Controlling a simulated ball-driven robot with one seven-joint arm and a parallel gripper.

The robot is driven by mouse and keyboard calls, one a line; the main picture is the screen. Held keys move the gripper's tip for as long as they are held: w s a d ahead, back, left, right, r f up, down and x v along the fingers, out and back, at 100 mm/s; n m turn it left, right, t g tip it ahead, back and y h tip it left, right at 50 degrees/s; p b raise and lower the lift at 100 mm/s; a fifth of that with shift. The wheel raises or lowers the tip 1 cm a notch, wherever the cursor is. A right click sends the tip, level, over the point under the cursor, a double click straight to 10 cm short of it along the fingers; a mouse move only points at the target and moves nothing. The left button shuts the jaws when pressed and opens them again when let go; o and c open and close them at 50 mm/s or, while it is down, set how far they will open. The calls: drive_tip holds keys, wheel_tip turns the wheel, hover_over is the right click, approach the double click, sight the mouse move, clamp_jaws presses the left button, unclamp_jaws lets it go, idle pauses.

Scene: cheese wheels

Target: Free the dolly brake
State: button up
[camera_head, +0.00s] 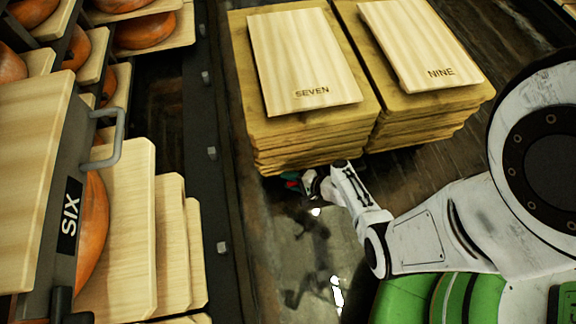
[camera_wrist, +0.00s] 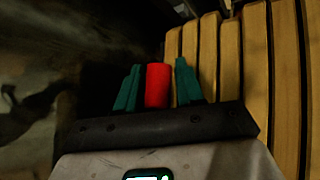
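My gripper (camera_head: 292,180) is low at the front foot of the stacked boards in the head view, small and partly hidden by its own wrist. In the wrist view my gripper (camera_wrist: 157,88) shows two teal fingers standing apart. A red, bar-like piece (camera_wrist: 158,84), which looks like the brake's lever, stands between them. A narrow dark gap shows on each side of it, so the fingers do not appear to press on it. Its lower end is hidden behind the gripper's dark palm. The dolly under the boards is mostly hidden.
Two board stacks, topped by the SEVEN board (camera_head: 305,60) and the NINE board (camera_head: 420,42), stand close beyond my gripper. A rack with orange cheese wheels (camera_head: 92,230) and a SIX plate (camera_head: 69,215) is at left. Wet floor (camera_head: 300,250) lies open between.

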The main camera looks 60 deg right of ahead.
drive_tip(key=p+v, duration=0.3)
drive_tip(key=v, duration=0.7)
